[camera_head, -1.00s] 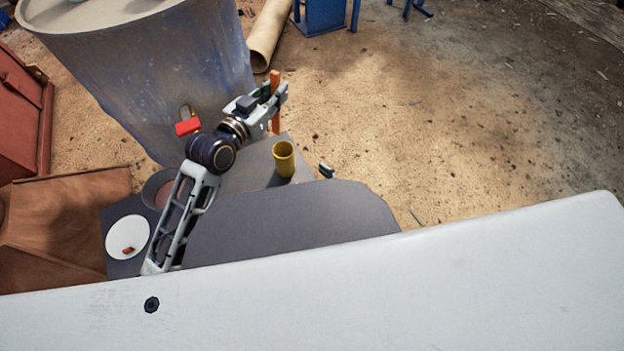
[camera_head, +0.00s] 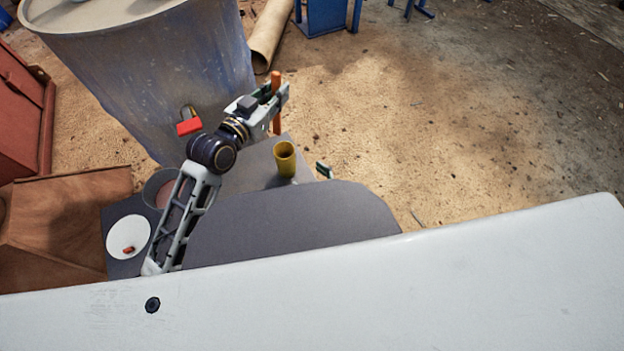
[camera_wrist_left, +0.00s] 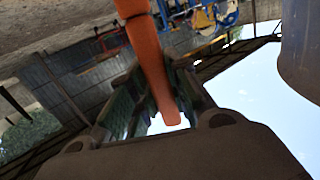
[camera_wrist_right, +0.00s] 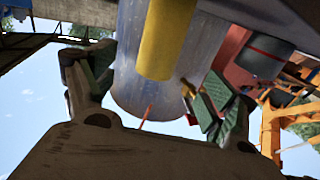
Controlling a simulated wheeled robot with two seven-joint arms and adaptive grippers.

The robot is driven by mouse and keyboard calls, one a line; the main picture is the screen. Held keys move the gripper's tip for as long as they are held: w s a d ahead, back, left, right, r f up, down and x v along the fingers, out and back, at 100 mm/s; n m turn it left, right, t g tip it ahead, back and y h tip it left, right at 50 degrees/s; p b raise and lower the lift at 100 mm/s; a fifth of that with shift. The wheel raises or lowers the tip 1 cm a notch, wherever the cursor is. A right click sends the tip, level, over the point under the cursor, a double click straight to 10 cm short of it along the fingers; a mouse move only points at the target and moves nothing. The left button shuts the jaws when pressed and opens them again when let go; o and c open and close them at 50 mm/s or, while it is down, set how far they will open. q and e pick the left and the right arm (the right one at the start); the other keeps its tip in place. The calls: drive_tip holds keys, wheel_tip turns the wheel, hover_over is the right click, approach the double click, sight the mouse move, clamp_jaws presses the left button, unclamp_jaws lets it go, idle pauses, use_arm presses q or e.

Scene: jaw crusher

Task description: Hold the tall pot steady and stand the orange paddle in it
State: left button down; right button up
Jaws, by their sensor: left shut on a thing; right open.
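The orange paddle (camera_head: 277,112) is upright in my left gripper (camera_head: 279,92), above and behind the table. In the left wrist view the paddle (camera_wrist_left: 153,60) runs between the shut fingers (camera_wrist_left: 155,100). The tall yellow pot (camera_head: 285,160) stands upright near the table's far right edge, below and apart from the paddle. In the head view only a green fingertip of my right gripper (camera_head: 324,170) shows, just right of the pot; the rest is hidden. In the right wrist view that gripper (camera_wrist_right: 155,98) is open, with the pot (camera_wrist_right: 166,40) ahead between its fingers, apart from them.
On the dark table (camera_head: 290,222), a white plate (camera_head: 128,222) with a small orange-brown piece and a dark round bowl (camera_head: 160,188) lie left. A big grey drum (camera_head: 165,75) stands behind. A white panel (camera_head: 420,285) covers the foreground.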

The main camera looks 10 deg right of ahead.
sight(292, 163)
drive_tip(key=shift+x, duration=5.2)
drive_tip(key=c, duration=1.1)
use_arm(q)
drive_tip(key=shift+w+d+f, duration=0.1)
drive_tip(key=shift+d+f, duration=0.1)
drive_tip(key=shift+f, duration=1.1)
drive_tip(key=shift+w+d+f, duration=0.1)
drive_tip(key=shift+d+f, duration=0.1)
drive_tip(key=shift+f, duration=1.05)
